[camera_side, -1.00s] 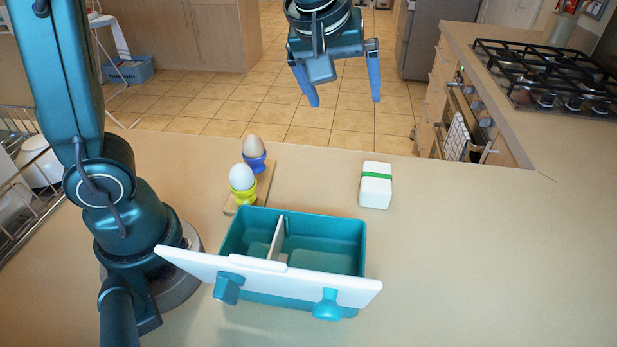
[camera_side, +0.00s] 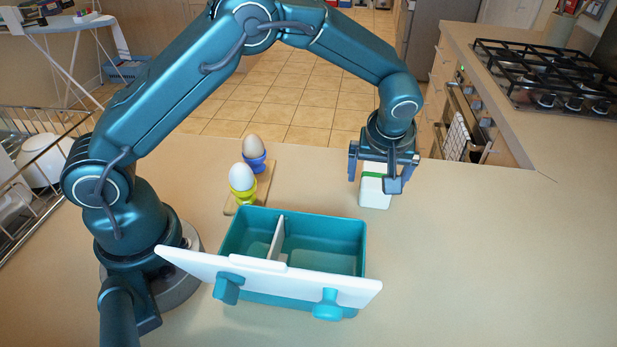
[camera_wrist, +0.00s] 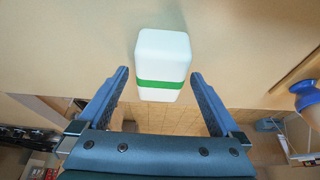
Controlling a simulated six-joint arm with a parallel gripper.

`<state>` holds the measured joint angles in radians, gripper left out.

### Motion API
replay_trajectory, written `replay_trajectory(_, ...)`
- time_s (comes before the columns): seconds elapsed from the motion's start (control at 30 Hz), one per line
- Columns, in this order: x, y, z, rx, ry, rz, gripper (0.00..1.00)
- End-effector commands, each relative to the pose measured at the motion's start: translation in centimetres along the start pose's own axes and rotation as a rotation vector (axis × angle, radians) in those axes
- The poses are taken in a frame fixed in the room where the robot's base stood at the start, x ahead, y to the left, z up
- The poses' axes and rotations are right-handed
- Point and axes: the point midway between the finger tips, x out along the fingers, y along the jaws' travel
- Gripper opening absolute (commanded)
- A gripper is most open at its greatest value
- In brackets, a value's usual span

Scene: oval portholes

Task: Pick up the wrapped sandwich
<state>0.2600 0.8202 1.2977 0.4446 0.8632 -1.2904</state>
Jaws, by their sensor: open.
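The wrapped sandwich (camera_side: 374,198) is a white block with rounded edges and a green band, standing on the counter right of the lunch box. My gripper (camera_side: 382,180) is at the sandwich in the side view and hides part of its upper half. In the wrist view the sandwich (camera_wrist: 162,62) lies ahead of the fingertips, between their lines. My gripper (camera_wrist: 159,75) is open there, with a finger on each side and visible gaps. I cannot tell how far the fingertips reach down beside it.
A teal lunch box (camera_side: 361,240) with a divider and a white lid (camera_side: 300,281) leaning at its front stands left of the sandwich. Two eggs in cups, one yellow-green (camera_side: 243,190) and one blue (camera_side: 255,163), stand on a small board. The counter to the right is clear.

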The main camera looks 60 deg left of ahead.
Motion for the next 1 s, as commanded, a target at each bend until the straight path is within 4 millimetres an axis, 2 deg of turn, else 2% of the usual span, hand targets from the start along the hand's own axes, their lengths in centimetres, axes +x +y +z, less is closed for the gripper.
replay_trajectory(0.13,0.94,-0.02,-0.02,0.0,0.0,0.0,1.0)
replay_trajectory(0.37,1.0,-0.01,-0.03,0.0,0.001,0.001,1.0)
replay_trajectory(0.4,1.0,-0.01,-0.03,0.0,0.001,0.001,0.92)
replay_trajectory(0.47,0.99,-0.01,-0.03,0.0,0.001,0.001,0.69)
replay_trajectory(0.6,0.98,-0.01,-0.03,0.0,0.001,0.001,0.16)
replay_trajectory(0.63,0.96,0.0,-0.04,0.0,0.001,0.002,0.09)
replay_trajectory(1.0,0.33,0.04,-0.33,-0.001,0.002,0.003,0.09)
